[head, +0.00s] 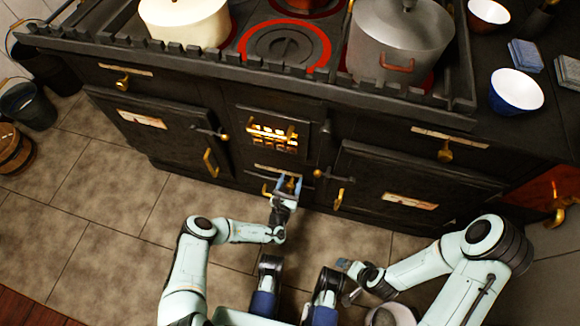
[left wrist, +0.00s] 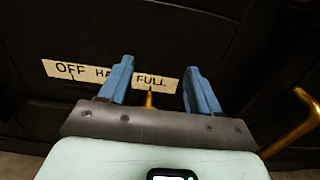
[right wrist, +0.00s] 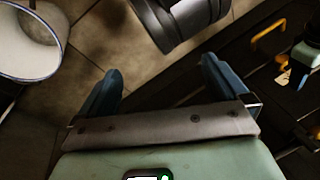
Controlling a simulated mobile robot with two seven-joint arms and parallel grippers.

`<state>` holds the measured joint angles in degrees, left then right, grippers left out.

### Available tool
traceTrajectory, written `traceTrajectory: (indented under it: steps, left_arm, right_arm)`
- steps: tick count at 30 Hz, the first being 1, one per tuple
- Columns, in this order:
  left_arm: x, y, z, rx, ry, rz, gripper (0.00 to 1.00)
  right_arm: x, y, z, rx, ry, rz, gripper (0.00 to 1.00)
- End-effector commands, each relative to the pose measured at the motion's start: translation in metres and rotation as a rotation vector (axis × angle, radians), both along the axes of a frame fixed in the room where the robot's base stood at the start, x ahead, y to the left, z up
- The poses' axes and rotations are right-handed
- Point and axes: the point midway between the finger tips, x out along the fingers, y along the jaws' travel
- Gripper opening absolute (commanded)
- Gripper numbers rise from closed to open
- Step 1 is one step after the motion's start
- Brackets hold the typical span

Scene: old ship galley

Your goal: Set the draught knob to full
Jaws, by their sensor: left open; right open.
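The draught knob is a small brass piece (left wrist: 150,98) in the left wrist view. It shows between my left fingers, just below a pale label (left wrist: 88,72) reading OFF, HA… and FULL; part of the middle word is hidden. Its upper tip is near the start of FULL, but its exact setting is hard to tell. In the head view the knob (head: 290,184) is low on the stove's middle front. My left gripper (head: 287,180) is open around it; contact cannot be told. My right gripper (right wrist: 160,80) is open and empty, low over the floor, away from the stove.
The black stove has a lit grate (head: 272,138) above the knob. Brass handles stick out at left (head: 211,162) and right (head: 338,199) of my left gripper. A white bucket (right wrist: 28,45) stands near my right gripper. Tiled floor (head: 110,195) is clear at left.

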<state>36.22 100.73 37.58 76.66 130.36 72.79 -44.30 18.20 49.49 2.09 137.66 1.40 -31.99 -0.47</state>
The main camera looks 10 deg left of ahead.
Motion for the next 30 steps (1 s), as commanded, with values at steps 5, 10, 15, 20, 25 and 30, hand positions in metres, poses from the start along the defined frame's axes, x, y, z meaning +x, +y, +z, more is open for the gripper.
traceTrajectory:
  steps: [5, 10, 15, 20, 25, 30]
  left_arm:
    - [0.000, 0.000, 0.052, 0.000, -0.003, -0.002, 0.63]
    - [0.000, -0.001, 0.089, -0.002, -0.002, -0.003, 0.63]
    - [0.000, -0.001, 0.113, -0.001, 0.000, -0.004, 0.63]
    - [0.000, -0.001, 0.123, -0.001, 0.001, -0.003, 0.63]
    - [0.000, -0.001, 0.123, -0.001, 0.002, -0.003, 0.63]
    - [0.000, -0.002, 0.123, -0.001, 0.001, -0.003, 0.63]
  right_arm:
    - [-0.034, 0.017, 0.029, 0.043, 0.088, 0.037, 1.00]
    - [-0.059, 0.029, 0.048, 0.076, 0.157, 0.065, 1.00]
    - [-0.073, 0.034, 0.059, 0.092, 0.196, 0.080, 1.00]
    - [-0.078, 0.036, 0.062, 0.098, 0.210, 0.084, 1.00]
    - [-0.079, 0.036, 0.062, 0.098, 0.213, 0.086, 1.00]
    - [-0.078, 0.036, 0.062, 0.098, 0.212, 0.086, 1.00]
